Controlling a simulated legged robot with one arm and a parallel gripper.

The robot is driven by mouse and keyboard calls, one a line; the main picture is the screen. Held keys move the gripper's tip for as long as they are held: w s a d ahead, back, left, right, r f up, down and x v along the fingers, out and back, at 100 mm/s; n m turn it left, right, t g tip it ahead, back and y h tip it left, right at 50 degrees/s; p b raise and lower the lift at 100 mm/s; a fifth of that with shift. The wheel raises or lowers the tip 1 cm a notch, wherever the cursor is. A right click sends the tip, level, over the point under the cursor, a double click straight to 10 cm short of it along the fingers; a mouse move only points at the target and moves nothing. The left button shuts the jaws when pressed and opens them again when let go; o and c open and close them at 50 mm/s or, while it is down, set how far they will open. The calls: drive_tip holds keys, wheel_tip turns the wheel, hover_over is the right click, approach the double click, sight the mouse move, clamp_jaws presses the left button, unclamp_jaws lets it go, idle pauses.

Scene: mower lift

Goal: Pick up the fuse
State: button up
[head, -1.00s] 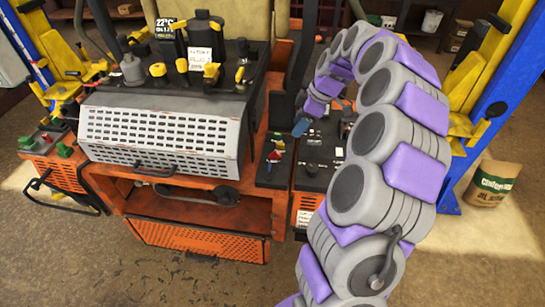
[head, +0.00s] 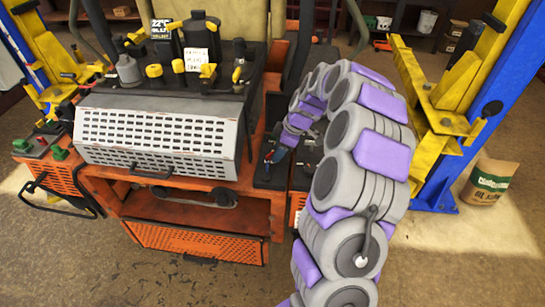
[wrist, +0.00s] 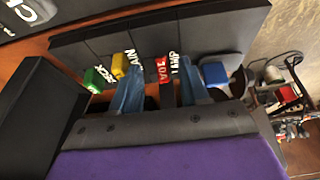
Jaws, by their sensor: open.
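Several small coloured blocks with white lettering, which look like fuses, stand in a row along a dark panel (wrist: 240,30) in the wrist view. I see a green one (wrist: 94,78), a yellow one (wrist: 119,66), a red one (wrist: 162,70) and a blue one (wrist: 214,74). My gripper (wrist: 158,78) is open, its two blue fingers on either side of the red fuse. I cannot tell whether they touch it. Its lower part is hidden. In the head view, my gripper (head: 284,144) is over the black panel right of the grille, and the fuses are mostly hidden.
An orange machine (head: 190,243) with a grey perforated cover (head: 155,142) stands left of my arm. Yellow and blue lift posts (head: 465,90) rise at the right. A paper sack (head: 490,181) stands on the floor beside the right post. The floor at front right is clear.

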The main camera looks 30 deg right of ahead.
drive_tip(key=shift+a+f, duration=0.15)
drive_tip(key=shift+f, duration=0.2)
clamp_jaws()
drive_tip(key=shift+r, duration=0.1)
idle(0.3)
wheel_tip(320, 180, up, 10)
idle(0.5)
